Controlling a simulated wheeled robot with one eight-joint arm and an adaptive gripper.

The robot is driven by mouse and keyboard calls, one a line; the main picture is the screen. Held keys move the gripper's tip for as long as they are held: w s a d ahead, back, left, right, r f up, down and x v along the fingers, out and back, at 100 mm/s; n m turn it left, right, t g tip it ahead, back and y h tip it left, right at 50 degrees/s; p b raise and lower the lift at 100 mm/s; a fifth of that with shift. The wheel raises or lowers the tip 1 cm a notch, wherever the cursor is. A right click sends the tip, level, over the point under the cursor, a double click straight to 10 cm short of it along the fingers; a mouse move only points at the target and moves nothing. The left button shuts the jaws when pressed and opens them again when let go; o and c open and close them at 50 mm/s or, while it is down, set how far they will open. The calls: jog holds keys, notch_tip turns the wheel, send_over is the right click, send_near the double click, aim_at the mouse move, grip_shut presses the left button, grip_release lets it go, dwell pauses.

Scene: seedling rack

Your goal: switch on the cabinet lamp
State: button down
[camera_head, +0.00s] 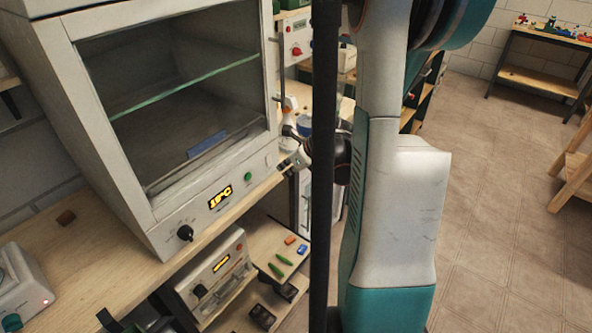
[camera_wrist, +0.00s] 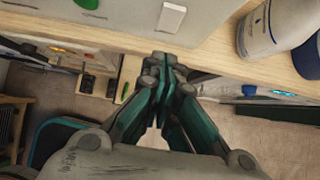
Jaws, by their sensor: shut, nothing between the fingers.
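The white cabinet (camera_head: 110,130) stands on a wooden bench, with a glass window, a glass shelf and a dim interior. In the wrist view a white rectangular switch (camera_wrist: 172,17) sits on the panel, to the right of the green button (camera_wrist: 88,4). My gripper (camera_head: 287,166) is near the panel's right end. In the wrist view its closed, empty fingertips (camera_wrist: 163,64) are below the switch, at the bench edge; contact is unclear.
A white bottle (camera_wrist: 268,28) stands on the bench right of the gripper. The wooden bench edge (camera_wrist: 215,66) runs close by the fingers. A lower device (camera_head: 215,275) sits beneath the bench. Open tiled floor (camera_head: 500,180) lies to the right.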

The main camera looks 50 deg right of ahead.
aim_at(269, 160)
jog(key=shift+w+a+b, duration=0.15)
jog(key=shift+w+b, duration=0.15)
jog(key=shift+w, duration=1.05)
jog(key=shift+f, duration=0.1)
jog(key=shift+w+f+b, duration=0.4)
jog(key=shift+f+b, duration=0.1)
jog(key=shift+b, duration=0.05)
jog(key=shift+r, duration=0.15)
